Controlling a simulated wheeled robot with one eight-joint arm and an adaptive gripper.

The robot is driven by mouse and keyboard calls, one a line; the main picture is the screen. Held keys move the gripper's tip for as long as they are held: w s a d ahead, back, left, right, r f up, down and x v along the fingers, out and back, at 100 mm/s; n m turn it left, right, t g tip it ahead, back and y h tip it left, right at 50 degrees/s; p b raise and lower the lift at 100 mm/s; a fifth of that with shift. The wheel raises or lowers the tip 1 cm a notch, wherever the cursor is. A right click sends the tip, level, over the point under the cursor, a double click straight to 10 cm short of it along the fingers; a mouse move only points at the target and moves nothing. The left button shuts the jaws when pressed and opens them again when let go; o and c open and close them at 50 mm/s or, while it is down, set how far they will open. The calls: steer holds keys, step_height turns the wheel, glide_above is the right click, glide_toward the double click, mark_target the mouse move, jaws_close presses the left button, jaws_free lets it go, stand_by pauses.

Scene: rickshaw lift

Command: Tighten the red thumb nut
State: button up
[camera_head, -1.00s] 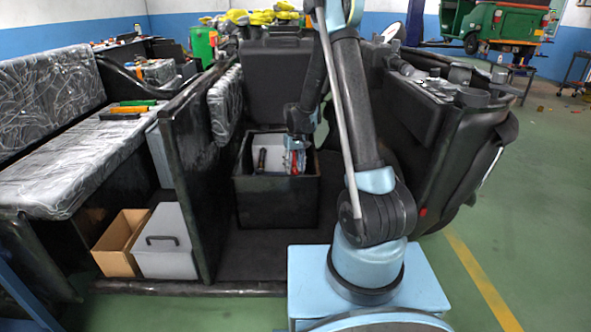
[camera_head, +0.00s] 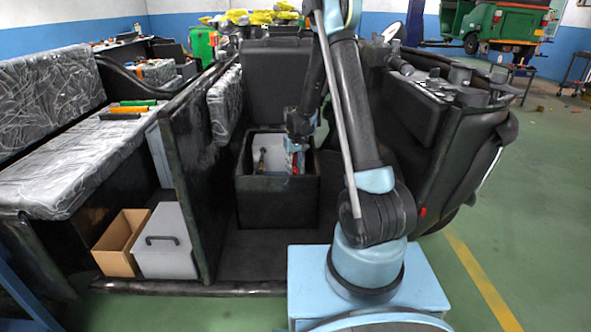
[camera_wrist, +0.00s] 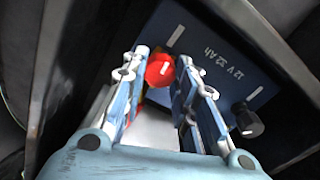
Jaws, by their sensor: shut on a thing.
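The red thumb nut (camera_wrist: 160,70) sits on top of a dark blue battery (camera_wrist: 200,52) in the wrist view. The battery is marked 12 V 32 Ah. My gripper (camera_wrist: 161,72) is shut on the red nut, with one finger on each side of it. A white line marks the nut's top, and another white line shows on the battery beside it. In the head view my gripper (camera_head: 297,150) reaches down into a black open box (camera_head: 277,202).
A black knob (camera_wrist: 246,120) stands on the battery to the right, near another white mark. The box's walls rise close around my gripper. A raised dark lid or backrest (camera_head: 276,85) stands behind it. A dark partition (camera_head: 195,170) is to the left.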

mark_target(295, 169)
steer(key=shift+m, duration=0.8)
steer(key=o, duration=1.1)
step_height(295, 169, up, 12)
steer(key=shift+w+f, duration=0.1)
